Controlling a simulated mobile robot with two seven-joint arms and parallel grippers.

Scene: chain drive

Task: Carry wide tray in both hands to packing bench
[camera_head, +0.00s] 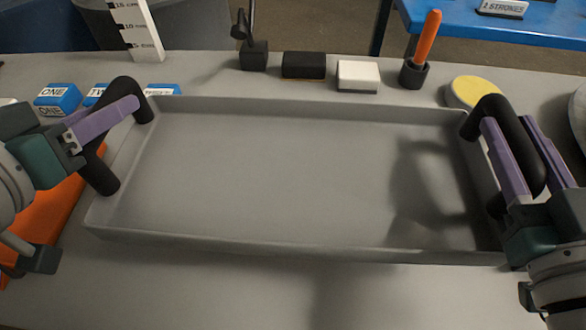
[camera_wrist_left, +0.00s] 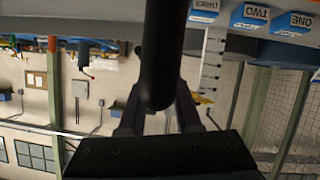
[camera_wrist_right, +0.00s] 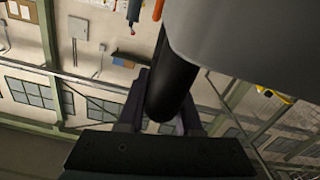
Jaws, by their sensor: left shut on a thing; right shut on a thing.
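The wide grey tray (camera_head: 290,246) fills the middle of the head view. It is empty and has a black handle at each end. My left gripper (camera_head: 110,118) is shut on the left black handle (camera_head: 105,178), which also shows in the left wrist view (camera_wrist_left: 162,60). My right gripper (camera_head: 505,160) is shut on the right black handle (camera_head: 530,155), which also shows in the right wrist view (camera_wrist_right: 170,80). The tray looks about level. I cannot tell whether it rests on the grey table or is just above it. The packing bench cannot be told for certain.
On the grey table (camera_head: 215,290), behind the tray, stand blue number blocks (camera_head: 57,98), a white scale post (camera_head: 137,28), a black block (camera_head: 303,65), a white block (camera_head: 358,76), an orange-handled tool (camera_head: 428,38) and a yellow disc (camera_head: 474,91). A blue table (camera_head: 470,18) stands beyond.

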